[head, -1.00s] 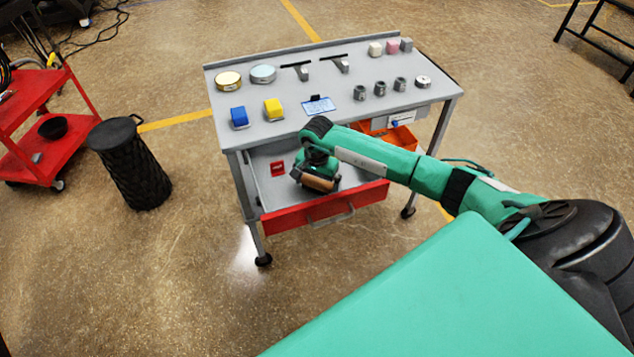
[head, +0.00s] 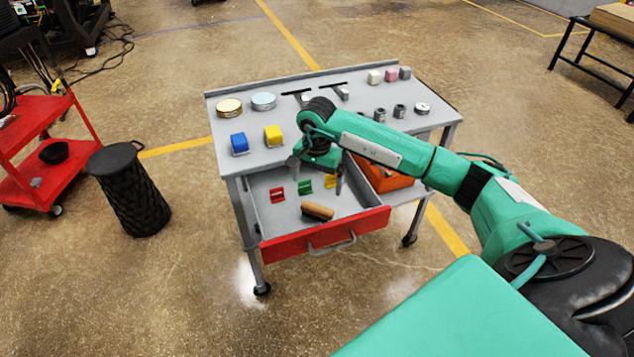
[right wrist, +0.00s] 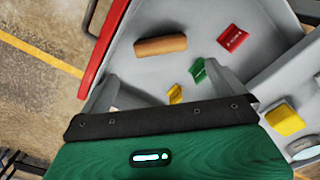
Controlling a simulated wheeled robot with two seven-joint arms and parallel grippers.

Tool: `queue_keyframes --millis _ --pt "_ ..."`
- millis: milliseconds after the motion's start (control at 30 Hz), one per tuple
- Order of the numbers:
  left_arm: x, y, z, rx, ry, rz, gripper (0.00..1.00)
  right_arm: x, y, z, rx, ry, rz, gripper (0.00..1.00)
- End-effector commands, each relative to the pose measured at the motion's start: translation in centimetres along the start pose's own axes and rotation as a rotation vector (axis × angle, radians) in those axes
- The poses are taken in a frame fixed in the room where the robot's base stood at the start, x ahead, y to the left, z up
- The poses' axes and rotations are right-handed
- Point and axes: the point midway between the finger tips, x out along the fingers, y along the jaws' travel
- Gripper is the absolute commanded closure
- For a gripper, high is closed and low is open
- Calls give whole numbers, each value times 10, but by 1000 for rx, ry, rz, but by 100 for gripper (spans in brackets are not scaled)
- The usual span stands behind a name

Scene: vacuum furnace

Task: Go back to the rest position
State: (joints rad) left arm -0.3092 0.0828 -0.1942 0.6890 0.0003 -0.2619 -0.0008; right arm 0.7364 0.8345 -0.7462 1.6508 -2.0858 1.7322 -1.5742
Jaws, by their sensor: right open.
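My right arm (head: 400,152) reaches from the right over the workbench's front edge. My right gripper (head: 317,176) is open and empty above the open drawer, and its two spread fingers also show in the right wrist view (right wrist: 165,88). A brown rounded block (head: 317,211) lies in the drawer (head: 262,205), apart from the fingers; it shows in the right wrist view too (right wrist: 160,46). My left gripper is not in view.
Red (head: 277,195), green (head: 305,187) and yellow (head: 330,181) pieces lie in the drawer. The bench top (head: 200,95) carries blue and yellow blocks, round tins, tools and several small parts. An orange bin (head: 385,180) is beside the drawer. A black stool (head: 128,190) and red cart (head: 40,115) stand left.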

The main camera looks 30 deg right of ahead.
Motion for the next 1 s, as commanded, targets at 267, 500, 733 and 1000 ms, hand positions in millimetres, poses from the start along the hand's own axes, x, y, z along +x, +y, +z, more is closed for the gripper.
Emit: queue_keyframes --millis 267,500,733,1000 --pt "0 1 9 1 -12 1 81 0 0 0 0 0 0 0" --pt "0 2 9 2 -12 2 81 13 -22 40 17 -116 -114 0" --pt "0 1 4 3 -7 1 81 7 -77 168 183 -573 -440 0" --pt "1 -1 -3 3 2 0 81 -68 -108 262 598 -1237 -681 0"
